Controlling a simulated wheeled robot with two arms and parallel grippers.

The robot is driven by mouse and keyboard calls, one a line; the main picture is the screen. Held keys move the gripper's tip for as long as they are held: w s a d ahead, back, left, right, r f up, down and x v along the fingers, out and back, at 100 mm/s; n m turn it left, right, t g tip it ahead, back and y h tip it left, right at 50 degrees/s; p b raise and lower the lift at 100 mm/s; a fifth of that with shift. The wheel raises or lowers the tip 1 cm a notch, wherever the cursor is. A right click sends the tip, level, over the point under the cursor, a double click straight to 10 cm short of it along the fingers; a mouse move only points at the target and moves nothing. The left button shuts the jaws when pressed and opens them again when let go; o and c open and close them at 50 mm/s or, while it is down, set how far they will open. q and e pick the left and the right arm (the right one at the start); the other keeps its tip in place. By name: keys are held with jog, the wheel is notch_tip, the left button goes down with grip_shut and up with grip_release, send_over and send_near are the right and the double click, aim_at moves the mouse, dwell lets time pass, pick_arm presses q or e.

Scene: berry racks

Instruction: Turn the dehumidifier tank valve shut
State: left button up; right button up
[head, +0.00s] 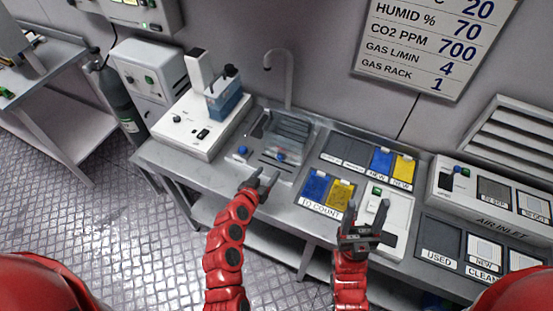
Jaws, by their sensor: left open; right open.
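I cannot tell for sure which part is the dehumidifier tank valve. A blue knob (242,150) and a small red-and-blue part (281,156) sit at the front of the sink area (262,165). A white unit (193,128) with a blue block-shaped part (229,106) stands left of the sink. My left gripper (268,180) is open and empty, just in front of the sink, below the red-and-blue part and apart from it. My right gripper (368,225) is open and empty over the small white device at the bench's front, to the right of the TO COUNT tray.
The TO COUNT tray (325,208) holds blue and yellow cards. A curved tap (289,78) rises behind the sink. The AIR INLET unit (497,198) and USED and CLEAN trays (439,258) are at right. A gas cylinder (124,108) stands at left. The floor at left is open.

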aim_at(279, 159)
pick_arm(q)
jog(key=shift+p+x, duration=0.6)
jog(key=shift+x, duration=3.55)
jog(key=shift+c, duration=0.3)
grip_shut()
